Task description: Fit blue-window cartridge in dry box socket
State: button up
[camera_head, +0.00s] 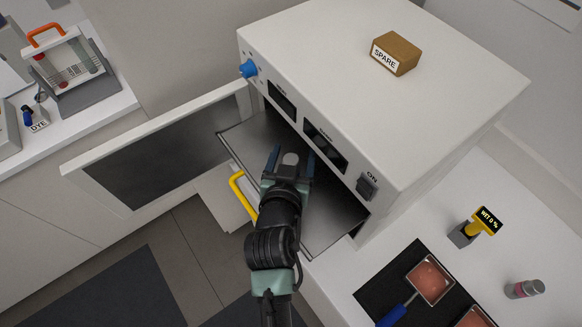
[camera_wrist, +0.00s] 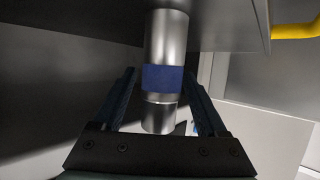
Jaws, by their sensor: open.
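A silver cylinder with a blue band, the blue-window cartridge (camera_wrist: 167,35), stands out between my fingers in the wrist view. Its near end reaches close to my palm. My gripper (camera_head: 290,158) is open around it; I cannot tell whether either finger touches it. My gripper also shows in the wrist view (camera_wrist: 160,76). In the head view a small grey end shows between the fingers, over the metal tray. The white cabinet (camera_head: 445,105), apparently the dry box, has its door (camera_head: 155,152) open. I cannot make out a socket; the cabinet's interior is largely hidden.
The metal tray (camera_head: 335,212) juts from the cabinet, with a yellow handle (camera_head: 240,193) beside it. A brown SPARE box (camera_head: 396,53) sits on top. A yellow meter (camera_head: 484,224) and a pan (camera_head: 431,280) stand on the right counter. A DYE item (camera_head: 37,121) is at left.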

grip_shut()
dwell(0.3)
jog(key=shift+r, duration=0.15)
